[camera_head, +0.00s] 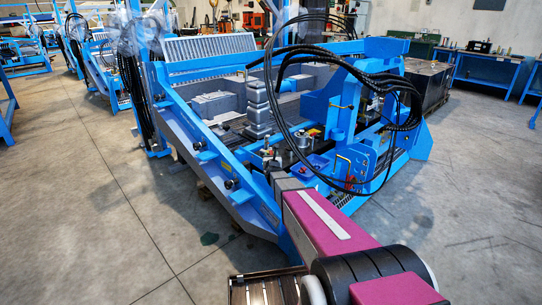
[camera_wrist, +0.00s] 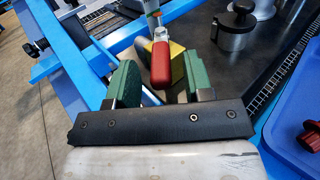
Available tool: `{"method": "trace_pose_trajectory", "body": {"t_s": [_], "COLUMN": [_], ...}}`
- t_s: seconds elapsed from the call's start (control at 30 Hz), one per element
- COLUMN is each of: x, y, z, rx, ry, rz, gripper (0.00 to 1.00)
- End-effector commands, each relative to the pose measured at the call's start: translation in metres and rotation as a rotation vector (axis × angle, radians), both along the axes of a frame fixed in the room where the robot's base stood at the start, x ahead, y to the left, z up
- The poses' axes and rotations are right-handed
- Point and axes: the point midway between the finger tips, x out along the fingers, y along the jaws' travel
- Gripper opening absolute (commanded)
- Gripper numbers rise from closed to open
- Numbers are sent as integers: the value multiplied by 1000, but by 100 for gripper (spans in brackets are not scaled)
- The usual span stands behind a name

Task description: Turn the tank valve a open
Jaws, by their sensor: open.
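A valve lever with a red handle (camera_wrist: 161,64), which I take to be tank valve a, shows in the wrist view. The handle points toward me, with a yellow part (camera_wrist: 177,60) beside it and a pale metal stem behind. My gripper (camera_wrist: 161,78) is open, its green-padded fingers on either side of the red handle. The handle seems to lie between the fingertips; I cannot tell whether either pad touches it. In the head view my gripper (camera_head: 273,166) reaches to the near edge of the blue machine, and the lever is too small to make out there.
The blue machine frame (camera_head: 222,168) runs along the left of my arm. In the wrist view a metal canister (camera_wrist: 233,33) stands at upper right, and a red knob (camera_wrist: 311,135) lies in a blue tray (camera_wrist: 290,112). Black hoses (camera_head: 400,85) arch over the machine's right side.

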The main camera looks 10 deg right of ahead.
Motion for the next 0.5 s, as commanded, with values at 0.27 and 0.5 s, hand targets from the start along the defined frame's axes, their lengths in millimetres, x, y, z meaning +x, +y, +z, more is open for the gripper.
{"method": "trace_pose_trajectory", "body": {"t_s": [0.27, 0.5], "x": [-56, -85], "y": [5, 8], "z": [1, 1], "rx": [0, 0], "ry": [2, 1], "rz": [1, 1], "gripper": [47, 47]}}
